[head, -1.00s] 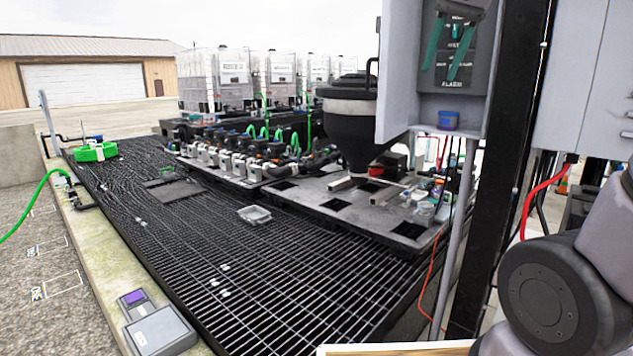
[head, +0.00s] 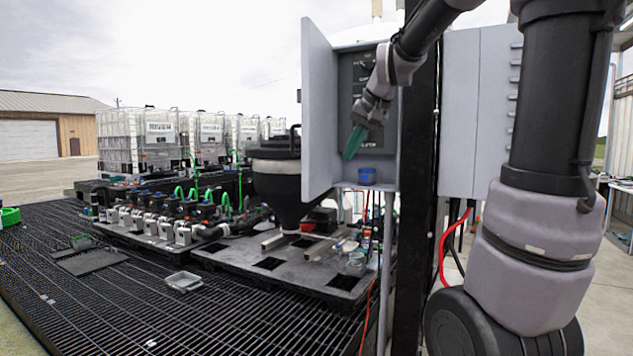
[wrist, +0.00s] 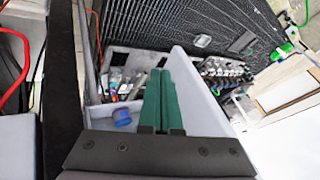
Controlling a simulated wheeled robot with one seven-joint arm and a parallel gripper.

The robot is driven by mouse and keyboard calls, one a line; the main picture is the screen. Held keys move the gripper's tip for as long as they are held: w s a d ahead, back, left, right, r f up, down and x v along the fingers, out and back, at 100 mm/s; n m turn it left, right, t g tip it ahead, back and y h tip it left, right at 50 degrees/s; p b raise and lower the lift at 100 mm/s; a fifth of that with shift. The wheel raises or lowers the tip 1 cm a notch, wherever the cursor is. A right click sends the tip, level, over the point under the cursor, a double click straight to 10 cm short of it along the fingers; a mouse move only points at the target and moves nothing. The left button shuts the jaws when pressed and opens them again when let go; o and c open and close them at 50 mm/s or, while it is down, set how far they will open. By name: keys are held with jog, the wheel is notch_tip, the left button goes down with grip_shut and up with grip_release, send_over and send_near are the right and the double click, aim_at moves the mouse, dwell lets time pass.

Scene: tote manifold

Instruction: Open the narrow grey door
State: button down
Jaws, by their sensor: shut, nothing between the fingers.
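The narrow grey door (head: 317,120) stands swung out at the left side of a grey cabinet, whose dark inner panel (head: 357,75) shows. In the wrist view the door is the pale panel (wrist: 195,100) just right of the fingers. My gripper (head: 350,155) has green fingers and is in front of the cabinet's open face, right of the door's inner side. In the wrist view the gripper (wrist: 161,75) shows its fingers together with nothing between them. I cannot tell whether they touch the door. The hinge is not clearly visible.
A blue cup (head: 367,176) sits on the cabinet's bottom ledge. A black post (head: 418,170) and a second grey cabinet (head: 470,110) stand to the right. A black hopper (head: 277,175) and a pallet are behind. Dark grating (head: 120,300) lies open at the left.

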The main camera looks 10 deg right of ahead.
jog(key=shift+w+a+f, duration=0.8)
jog(key=shift+w+f, duration=0.65)
jog(key=shift+w, duration=1)
jog(key=shift+w+a+f, duration=0.75)
jog(key=shift+w+f, duration=0.65)
jog(key=shift+w, duration=1)
jog(key=shift+w+a+f, duration=0.8)
jog(key=shift+w+f, duration=0.65)
jog(key=shift+w, duration=1)
jog(key=w+a, duration=0.6)
jog(key=a, duration=0.4)
jog(key=shift+w+a, duration=0.3)
jog(key=shift+w, duration=0.05)
